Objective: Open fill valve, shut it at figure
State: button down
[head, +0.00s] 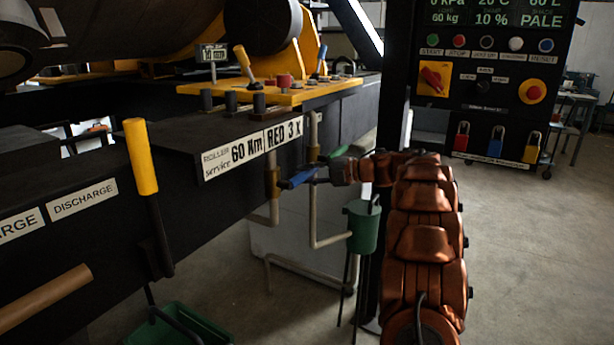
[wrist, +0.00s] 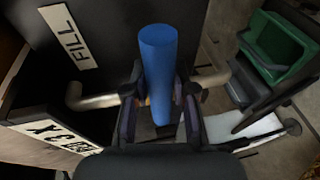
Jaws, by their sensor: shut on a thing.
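The fill valve's blue handle (head: 299,179) is in the middle of the head view, on brass pipework under the black bench edge. In the wrist view the blue handle (wrist: 158,52) points up the picture, beside a white FILL label (wrist: 67,37). My gripper (wrist: 160,105) is shut on the handle, one finger on each side. My gripper also shows in the head view (head: 322,173), reaching in from the right. The display (head: 495,12) at the top right reads 0 kPa, 60 kg, 20 C, 10 %, 60 L and PALE.
A green lever (head: 338,152) sits just behind my gripper. A green can (head: 363,226) hangs below by a pipe. A yellow-handled lever (head: 141,158) stands at left by the DISCHARGE label (head: 84,199).

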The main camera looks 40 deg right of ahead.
jog(key=c, duration=0.9)
grip_release()
jog(key=shift+s+d, duration=0.1)
jog(key=v, duration=1.1)
jog(key=shift+s+d+r, duration=0.15)
jog(key=shift+s, duration=0.2)
